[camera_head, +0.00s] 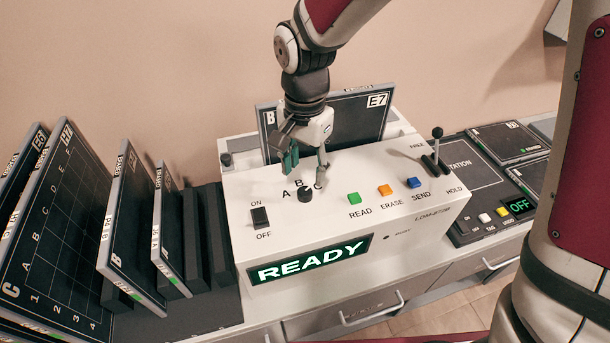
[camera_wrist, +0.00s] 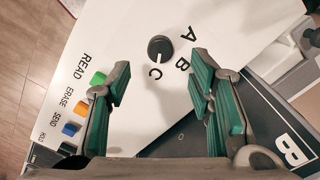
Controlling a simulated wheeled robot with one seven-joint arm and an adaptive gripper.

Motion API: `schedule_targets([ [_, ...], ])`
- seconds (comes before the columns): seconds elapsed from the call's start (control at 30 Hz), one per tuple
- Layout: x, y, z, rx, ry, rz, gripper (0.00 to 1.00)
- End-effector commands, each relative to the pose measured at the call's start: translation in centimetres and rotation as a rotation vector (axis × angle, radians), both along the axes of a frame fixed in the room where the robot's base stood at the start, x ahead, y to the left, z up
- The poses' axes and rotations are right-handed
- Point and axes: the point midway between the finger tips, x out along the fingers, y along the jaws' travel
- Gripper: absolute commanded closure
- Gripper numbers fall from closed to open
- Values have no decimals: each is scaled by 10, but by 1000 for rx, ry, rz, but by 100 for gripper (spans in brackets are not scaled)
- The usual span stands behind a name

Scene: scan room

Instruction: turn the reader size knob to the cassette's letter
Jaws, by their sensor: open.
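The size knob (camera_head: 305,194) is a small black dial on the sloped face of the white reader (camera_head: 350,170), with letters A, B and C around it. In the wrist view the knob (camera_wrist: 160,48) shows a pale mark that appears to point toward C. A dark cassette (camera_head: 345,112) stands in the reader's slot, marked B and E7; its B corner (camera_wrist: 291,149) also shows in the wrist view. My gripper (camera_head: 306,164) is open and empty above and behind the knob. In the wrist view the knob lies just beyond the fingertips (camera_wrist: 163,68), not between them.
Green, orange and blue buttons (camera_head: 385,190) sit right of the knob, with a lever (camera_head: 436,145) farther right. The power switch (camera_head: 260,217) is at left, above a lit READY display (camera_head: 310,260). Other cassettes (camera_head: 130,220) stand in a rack at left. A station (camera_head: 490,170) showing OFF is at right.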

Motion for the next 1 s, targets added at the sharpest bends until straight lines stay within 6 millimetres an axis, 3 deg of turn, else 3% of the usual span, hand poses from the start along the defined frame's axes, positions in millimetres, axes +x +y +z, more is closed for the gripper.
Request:
schedule_targets([
  [0.1,-1,0,-24,-1,4,1,52],
  [0.3,-1,0,-52,-1,2,2,52],
  [0.5,0,0,-63,0,0,1,52],
  [0.77,0,0,-64,0,-1,1,52],
  [1.0,0,0,-64,0,-1,1,100],
])
